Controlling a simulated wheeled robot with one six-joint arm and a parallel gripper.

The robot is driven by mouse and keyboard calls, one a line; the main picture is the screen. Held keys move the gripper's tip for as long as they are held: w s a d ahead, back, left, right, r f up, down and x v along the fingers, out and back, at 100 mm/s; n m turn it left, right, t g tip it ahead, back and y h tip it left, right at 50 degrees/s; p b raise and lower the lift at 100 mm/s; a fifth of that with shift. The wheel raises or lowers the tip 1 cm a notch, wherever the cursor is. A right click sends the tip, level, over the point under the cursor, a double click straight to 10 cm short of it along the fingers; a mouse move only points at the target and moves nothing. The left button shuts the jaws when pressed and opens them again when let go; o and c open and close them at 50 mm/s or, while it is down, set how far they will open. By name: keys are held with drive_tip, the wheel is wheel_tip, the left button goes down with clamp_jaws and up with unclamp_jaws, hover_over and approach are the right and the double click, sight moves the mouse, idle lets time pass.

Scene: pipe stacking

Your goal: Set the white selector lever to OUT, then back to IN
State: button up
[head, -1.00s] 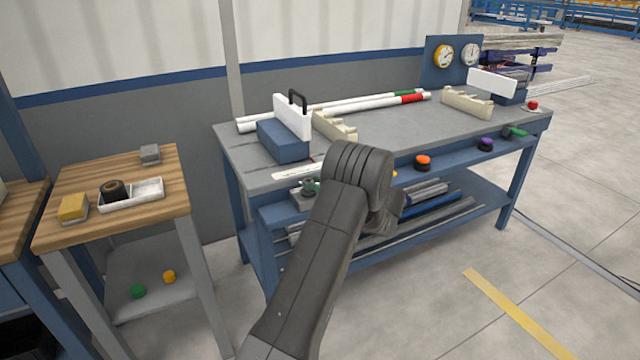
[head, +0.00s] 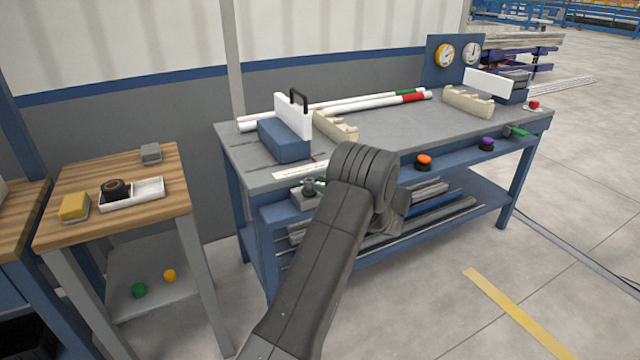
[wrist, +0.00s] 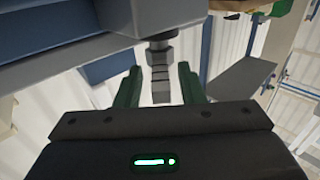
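I cannot make out a clearly white selector lever in either view. A small grey block with a dark upright stub (head: 308,187) sits at the bench's front left, on the lower ledge. Gaps show between the post and both fingers. I cannot tell whether this post is the lever.
The blue-grey workbench (head: 385,138) carries a blue block with a white plate (head: 284,140), white pipes (head: 345,108) and cream cradles (head: 468,102). Orange (head: 424,162) and purple (head: 487,144) knobs line its front. A wooden side table (head: 110,215) stands left.

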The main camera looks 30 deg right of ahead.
drive_tip(key=v, duration=1.2)
drive_tip(key=shift+d, duration=0.15)
